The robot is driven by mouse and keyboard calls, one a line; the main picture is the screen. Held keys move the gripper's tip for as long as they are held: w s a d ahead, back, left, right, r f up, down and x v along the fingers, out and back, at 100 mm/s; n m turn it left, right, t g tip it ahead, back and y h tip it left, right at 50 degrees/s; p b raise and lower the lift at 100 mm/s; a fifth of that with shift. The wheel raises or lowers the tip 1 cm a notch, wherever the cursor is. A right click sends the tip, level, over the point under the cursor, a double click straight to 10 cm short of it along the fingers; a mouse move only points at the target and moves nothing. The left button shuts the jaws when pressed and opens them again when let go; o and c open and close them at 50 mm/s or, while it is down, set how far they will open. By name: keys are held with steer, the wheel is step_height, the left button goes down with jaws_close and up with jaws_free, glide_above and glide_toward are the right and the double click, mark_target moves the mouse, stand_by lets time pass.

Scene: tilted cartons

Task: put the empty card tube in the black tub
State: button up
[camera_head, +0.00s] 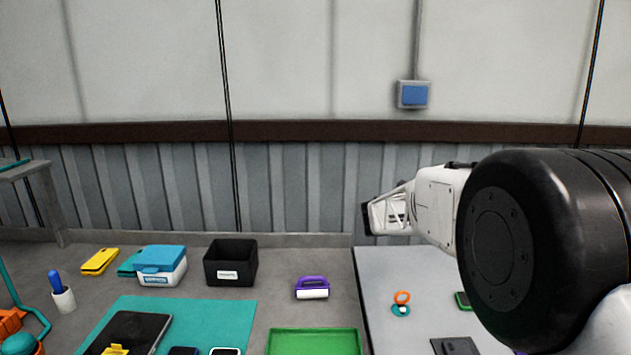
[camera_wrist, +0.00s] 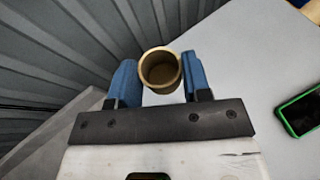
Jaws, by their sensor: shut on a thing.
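The card tube (camera_wrist: 160,70) is brown and hollow, and I look into its open end in the wrist view. My gripper (camera_wrist: 160,77) is shut on it, with a blue finger on each side. In the head view my gripper (camera_head: 376,217) is at the right, raised above the light grey tabletop; the tube cannot be made out there. The black tub (camera_head: 230,264) is an open square box with a white label, standing at the back of the bench, left of my gripper. Its inner floor is hidden.
A blue-lidded box (camera_head: 161,266) stands left of the tub. A purple-handled roller (camera_head: 312,287) lies to its right. A green tray (camera_head: 314,341) is in front. An orange and teal item (camera_head: 401,303) and a green-edged phone (camera_wrist: 300,112) lie on the light grey tabletop.

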steer(key=s+a+n+t+y, duration=0.2)
steer(key=s+a+n+y, duration=0.1)
steer(key=a+n+y, duration=0.3)
steer(key=shift+s+a+r+y, duration=0.15)
steer(key=shift+a+r+y, duration=0.1)
steer(key=shift+a+y, duration=0.35)
steer(key=shift+a, duration=0.1)
stand_by(0.4)
steer(key=shift+r, duration=0.15)
steer(key=shift+r, duration=2.35)
steer(key=s+d+m+g+h, duration=0.4)
steer(key=s+m+h, duration=0.15)
steer(key=s, duration=0.75)
steer(key=s+d+m+g+h, duration=0.4)
steer(key=s+m+g, duration=0.15)
steer(key=s, duration=0.75)
steer(key=s+d+m+g+h, duration=0.4)
steer(key=s+m, duration=0.3)
steer(key=s, duration=0.6)
step_height(320, 180, down, 17)
steer(key=shift+w+a+f, duration=0.1)
